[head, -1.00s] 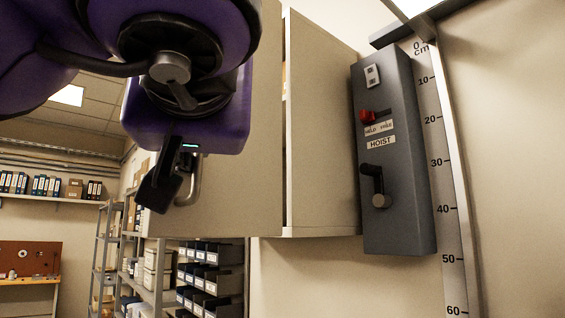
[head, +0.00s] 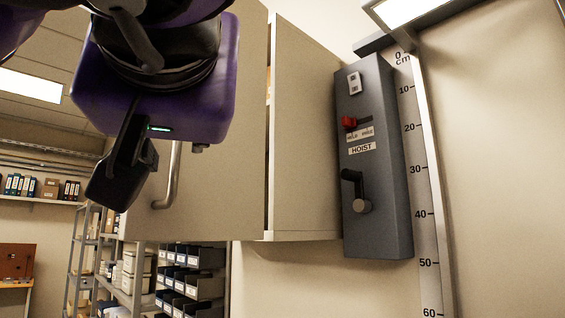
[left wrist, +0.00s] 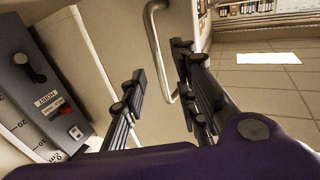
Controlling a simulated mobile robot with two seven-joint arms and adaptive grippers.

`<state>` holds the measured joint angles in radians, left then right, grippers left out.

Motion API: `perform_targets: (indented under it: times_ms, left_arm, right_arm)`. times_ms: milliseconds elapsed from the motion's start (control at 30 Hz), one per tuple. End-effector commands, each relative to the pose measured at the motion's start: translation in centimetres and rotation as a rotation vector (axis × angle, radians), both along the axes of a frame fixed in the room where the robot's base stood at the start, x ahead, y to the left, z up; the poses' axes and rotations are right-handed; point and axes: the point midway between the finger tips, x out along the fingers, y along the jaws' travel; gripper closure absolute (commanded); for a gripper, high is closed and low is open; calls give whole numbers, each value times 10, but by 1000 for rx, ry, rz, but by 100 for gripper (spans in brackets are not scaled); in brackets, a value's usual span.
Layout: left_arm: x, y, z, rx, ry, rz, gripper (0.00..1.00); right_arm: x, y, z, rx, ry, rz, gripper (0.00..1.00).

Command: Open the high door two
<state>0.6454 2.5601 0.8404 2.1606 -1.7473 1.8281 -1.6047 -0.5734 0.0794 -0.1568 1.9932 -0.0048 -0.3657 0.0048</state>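The beige cabinet door (head: 218,150) is high on the wall, with a bent grey metal handle (head: 171,178) near its lower left. A narrow gap shows between the door's right edge and the cabinet side (head: 305,150). My left gripper (head: 118,178) is left of the handle in the head view, empty. In the left wrist view its two black fingers (left wrist: 160,82) are spread. The handle (left wrist: 158,45) shows beyond and between them, seemingly untouched. My right gripper is in neither view.
A grey hoist box (head: 376,160) with a red switch and black crank is right of the cabinet, beside a centimetre scale (head: 423,180). Shelves with dark bins (head: 190,280) stand below and behind. The floor (left wrist: 265,85) beyond the door looks clear.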

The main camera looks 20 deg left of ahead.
Motion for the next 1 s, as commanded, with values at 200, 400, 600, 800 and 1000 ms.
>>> perform_targets:
  times_ms: [200, 400, 600, 800, 1000]
  left_arm:
    - [-20, -17, -1, 0, 2, 0, 72]
    - [-29, -23, -1, 0, 2, 1, 72]
    - [-30, -23, 0, -1, 2, 1, 72]
    - [-30, -23, 0, -1, 1, 1, 72]
    - [-30, -23, 0, -1, 1, 1, 72]
  right_arm:
    - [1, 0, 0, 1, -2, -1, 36]
    - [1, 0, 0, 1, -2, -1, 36]
    - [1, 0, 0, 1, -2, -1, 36]
    - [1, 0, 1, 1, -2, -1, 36]
    - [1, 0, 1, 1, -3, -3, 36]
